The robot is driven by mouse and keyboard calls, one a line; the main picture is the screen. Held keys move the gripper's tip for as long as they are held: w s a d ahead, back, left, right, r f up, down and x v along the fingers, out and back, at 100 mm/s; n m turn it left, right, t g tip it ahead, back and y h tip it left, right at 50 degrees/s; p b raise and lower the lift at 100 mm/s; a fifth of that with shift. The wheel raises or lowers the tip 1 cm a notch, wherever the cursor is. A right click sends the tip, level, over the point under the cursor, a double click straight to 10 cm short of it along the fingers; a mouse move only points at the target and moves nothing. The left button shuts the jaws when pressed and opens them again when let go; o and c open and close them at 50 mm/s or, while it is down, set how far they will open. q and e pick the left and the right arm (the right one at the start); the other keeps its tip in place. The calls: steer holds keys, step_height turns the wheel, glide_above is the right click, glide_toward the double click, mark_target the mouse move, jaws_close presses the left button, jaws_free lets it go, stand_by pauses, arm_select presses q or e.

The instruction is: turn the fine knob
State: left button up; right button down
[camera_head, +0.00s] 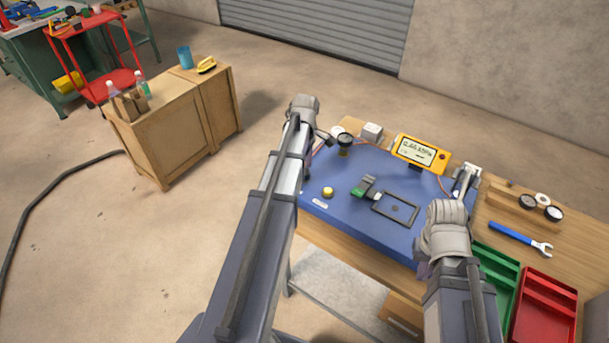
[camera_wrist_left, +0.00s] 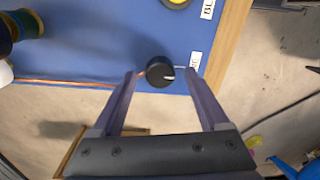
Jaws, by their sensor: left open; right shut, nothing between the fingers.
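The fine knob, a round black knob (camera_wrist_left: 160,72) with a white pointer line, shows in the left wrist view near the edge of a blue panel (camera_wrist_left: 110,45). A partly covered white label (camera_wrist_left: 195,61) is beside it. My left gripper (camera_wrist_left: 160,74) is open, with one fingertip on each side of the knob; I cannot tell whether they touch it. In the head view my left arm hides the knob. My right gripper (camera_head: 422,270) is shut and empty near the bench's front edge, partly hidden by its own wrist.
A yellow button (camera_head: 327,192), a green part (camera_head: 359,191) and a dark frame (camera_head: 383,210) lie on the panel. A yellow meter (camera_head: 421,152) stands behind. A blue wrench (camera_head: 513,236), green tray (camera_head: 488,262) and red tray (camera_head: 538,322) are at the right.

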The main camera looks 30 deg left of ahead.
arm_select(q)
steer(key=shift+f, duration=0.4)
jaws_close()
stand_by(0.4)
